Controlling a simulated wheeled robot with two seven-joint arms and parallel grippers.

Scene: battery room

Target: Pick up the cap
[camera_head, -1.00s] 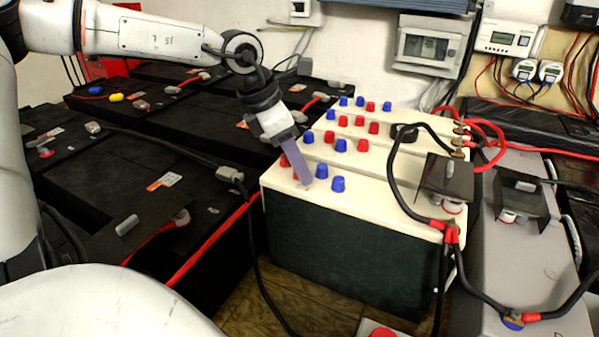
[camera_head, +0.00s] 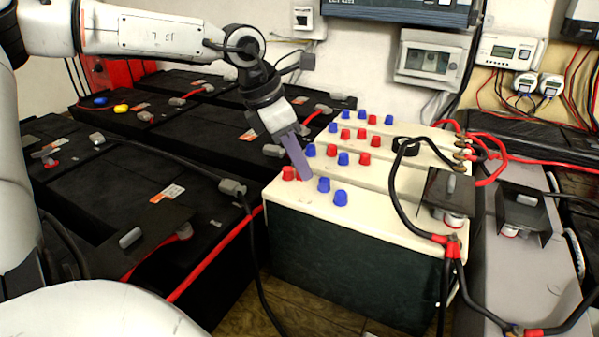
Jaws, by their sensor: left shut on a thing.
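A cream-topped battery (camera_head: 400,205) carries rows of small red and blue caps. My left gripper (camera_head: 304,174) points down at its front row, with its purple finger covering part of that row. It is shut on a cap, which looks to be a red one mostly hidden behind the finger. A red cap (camera_head: 288,173) shows just left of the finger. Two blue caps, one nearer (camera_head: 324,184) and one farther right (camera_head: 340,198), stand to the right of it. Whether the held cap is off the battery top cannot be told. My right gripper is not in view.
Black batteries (camera_head: 100,195) fill the left side. A grey battery (camera_head: 495,270) stands at right. Meters (camera_head: 512,50) hang on the wall behind.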

